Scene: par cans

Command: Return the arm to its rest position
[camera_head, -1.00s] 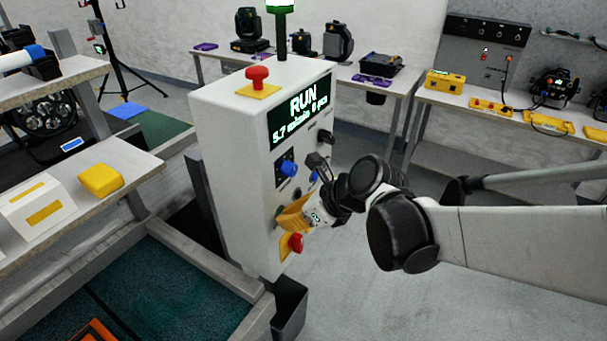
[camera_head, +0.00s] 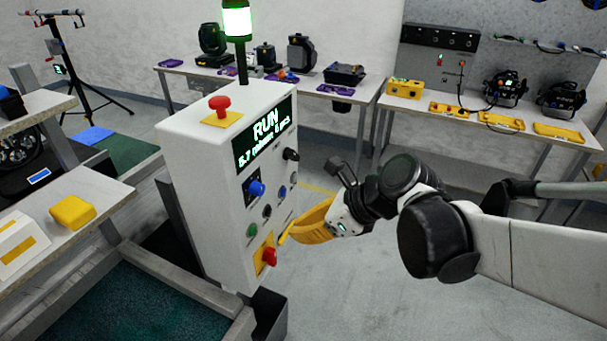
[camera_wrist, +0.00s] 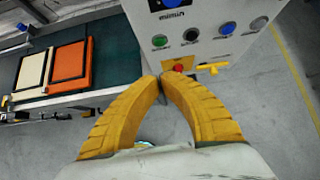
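My gripper (camera_head: 284,238) is in front of the lower face of a white control cabinet (camera_head: 195,165). Its two yellow fingers curve inward and their tips meet in the wrist view (camera_wrist: 161,78), with nothing seen between them. A red button on a yellow plate (camera_head: 269,257) is just below and left of the fingertips in the head view. In the wrist view the red button (camera_wrist: 179,68) appears just beyond the tips, and I cannot tell the exact gap. My arm (camera_head: 530,250) reaches in from the right, bent at its dark joints.
The cabinet screen (camera_head: 264,132) reads RUN and the beacon (camera_head: 237,20) glows green. A conveyor (camera_head: 130,305) lies left, carrying an orange-framed panel (camera_wrist: 72,60). A side table with a yellow block (camera_head: 73,212) stands left. Benches (camera_head: 395,103) line the back; floor (camera_head: 350,300) is clear below my arm.

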